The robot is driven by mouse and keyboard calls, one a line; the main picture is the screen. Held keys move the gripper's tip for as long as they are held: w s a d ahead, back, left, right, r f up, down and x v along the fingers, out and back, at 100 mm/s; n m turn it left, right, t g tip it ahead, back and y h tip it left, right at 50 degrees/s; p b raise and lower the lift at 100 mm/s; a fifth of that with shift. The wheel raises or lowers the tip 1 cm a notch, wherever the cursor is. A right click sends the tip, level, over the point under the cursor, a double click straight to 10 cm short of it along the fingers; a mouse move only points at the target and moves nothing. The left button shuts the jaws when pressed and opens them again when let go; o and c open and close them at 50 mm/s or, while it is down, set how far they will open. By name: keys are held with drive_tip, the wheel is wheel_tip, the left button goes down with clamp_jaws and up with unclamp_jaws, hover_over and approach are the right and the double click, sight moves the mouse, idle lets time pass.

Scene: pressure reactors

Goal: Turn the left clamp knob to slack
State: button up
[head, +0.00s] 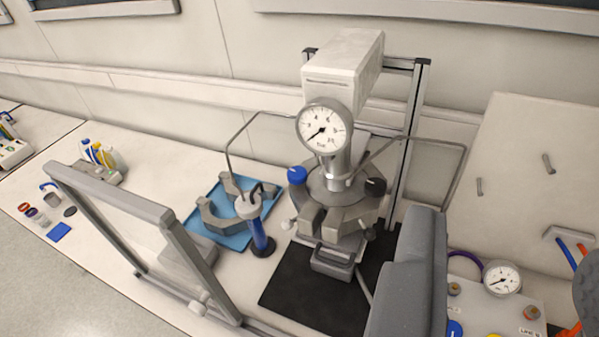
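The pressure reactor (335,205) stands right of centre under a round dial gauge (324,127). A split clamp (345,222) surrounds its vessel. A small pale knob, seemingly the left clamp knob (287,224), juts out at the clamp's left side. A similar right clamp knob (369,235) is on the other side. A blue knob (297,175) and a black knob (375,187) sit higher on the head. A large grey block (408,285) looms at the lower right and may be part of my gripper. No fingertips show clearly, and nothing touches the left clamp knob.
A blue tray (190,222) with loose clamp halves (222,213) lies left of the reactor. A blue-handled tool (259,235) stands between them. A grey frame (110,190) stands front left. A panel with a gauge (502,279) and hoses is at right. A black mat (300,285) lies in front.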

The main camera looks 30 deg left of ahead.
drive_tip(key=shift+o, duration=1)
drive_tip(key=shift+s, duration=0.15)
drive_tip(key=shift+o, duration=0.4)
drive_tip(key=shift+w+a+f, duration=0.1)
drive_tip(key=shift+w+f, duration=0.05)
drive_tip(key=shift+w, duration=0.1)
drive_tip(key=n+t+y+b, duration=0.2)
drive_tip(key=n+y+b, duration=0.1)
drive_tip(key=y+b, duration=0.3)
approach(296, 181)
drive_tip(key=shift+h, duration=0.7)
drive_tip(key=x, duration=0.3)
drive_tip(key=b+x, duration=0.1)
drive_tip(key=x, duration=0.1)
drive_tip(key=shift+a+r, duration=0.3)
drive_tip(key=shift+a, duration=0.1)
drive_tip(key=shift+x, duration=0.8)
drive_tip(key=shift+b+x, duration=0.45)
drive_tip(key=shift+x, duration=1)
